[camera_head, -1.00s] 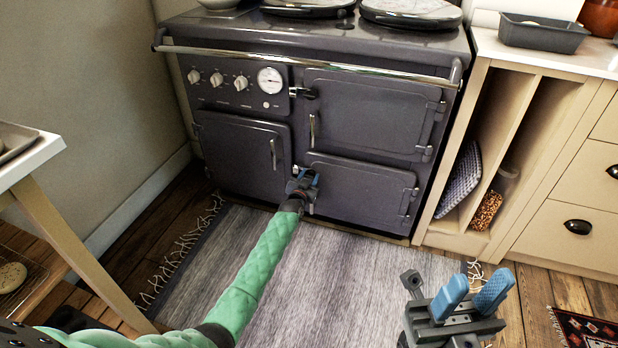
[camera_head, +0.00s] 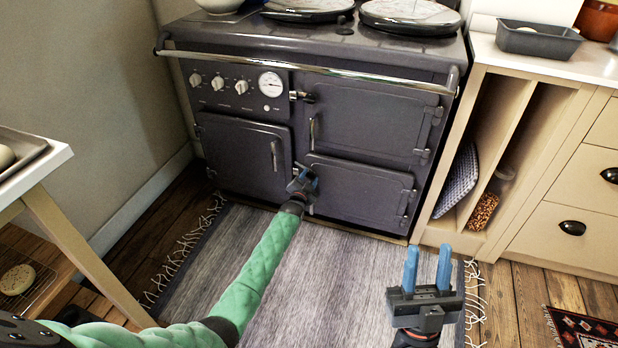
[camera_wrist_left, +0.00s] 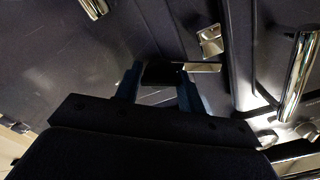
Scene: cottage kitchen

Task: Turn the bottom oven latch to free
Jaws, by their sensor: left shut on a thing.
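The dark range cooker has a lower right oven door (camera_head: 360,192), which is closed. The bottom oven latch is at that door's left edge, mostly hidden by my left gripper (camera_head: 303,182) in the head view. In the left wrist view the latch (camera_wrist_left: 202,67) shows as a chrome bar with a dark grip between my fingers. My left gripper (camera_wrist_left: 162,82) is shut on that grip. My right gripper (camera_head: 428,264) is open and empty above the rug, fingers pointing up in the picture.
The upper latch (camera_head: 302,96) sits beside the upper right door (camera_head: 365,122). A chrome rail (camera_head: 310,64) crosses the cooker front. The left door (camera_head: 240,158) is closed. A striped rug (camera_head: 330,280) covers the floor. Cream cabinets (camera_head: 565,200) stand at right, a side table (camera_head: 50,158) at left.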

